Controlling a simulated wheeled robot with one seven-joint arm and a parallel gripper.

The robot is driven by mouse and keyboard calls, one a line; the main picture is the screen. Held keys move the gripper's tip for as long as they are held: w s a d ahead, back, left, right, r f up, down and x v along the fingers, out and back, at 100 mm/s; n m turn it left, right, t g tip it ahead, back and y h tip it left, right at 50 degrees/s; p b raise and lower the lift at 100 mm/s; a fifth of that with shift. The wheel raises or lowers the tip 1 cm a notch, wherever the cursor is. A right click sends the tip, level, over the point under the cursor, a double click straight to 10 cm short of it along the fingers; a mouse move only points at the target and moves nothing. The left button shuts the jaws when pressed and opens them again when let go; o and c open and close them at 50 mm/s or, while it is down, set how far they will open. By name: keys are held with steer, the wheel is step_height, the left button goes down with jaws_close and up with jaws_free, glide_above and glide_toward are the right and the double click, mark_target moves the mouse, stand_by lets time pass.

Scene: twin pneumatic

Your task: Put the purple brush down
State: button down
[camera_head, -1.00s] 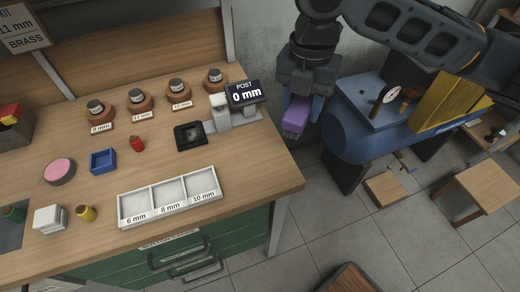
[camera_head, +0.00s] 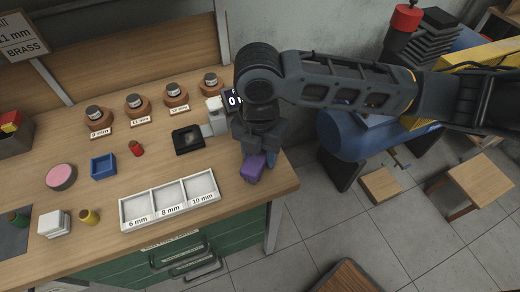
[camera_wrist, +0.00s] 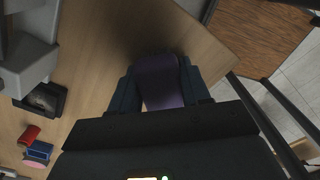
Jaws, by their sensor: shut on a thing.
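The purple brush (camera_head: 254,167) is between the fingers of my gripper (camera_head: 262,160), which is shut on it. In the head view it is over the right end of the wooden bench, right of the white sorting tray. The wrist view also shows the purple brush (camera_wrist: 160,80) between the two dark fingers, with bare bench top beyond it. I cannot tell whether the brush touches the bench top.
The sorting tray (camera_head: 153,207) has compartments marked 6, 8 and 10 mm. A black square fixture (camera_head: 188,139) and the post display (camera_head: 232,100), partly hidden by my arm, stand nearby. A red piece (camera_head: 136,148) and blue box (camera_head: 103,166) lie further left.

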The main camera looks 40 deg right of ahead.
steer(key=shift+f, duration=0.2)
steer(key=c, duration=0.5)
jaws_free()
steer(key=shift+r, duration=0.1)
step_height(320, 180, up, 12)
steer(key=shift+w+r, duration=0.1)
steer(key=shift+r, duration=0.05)
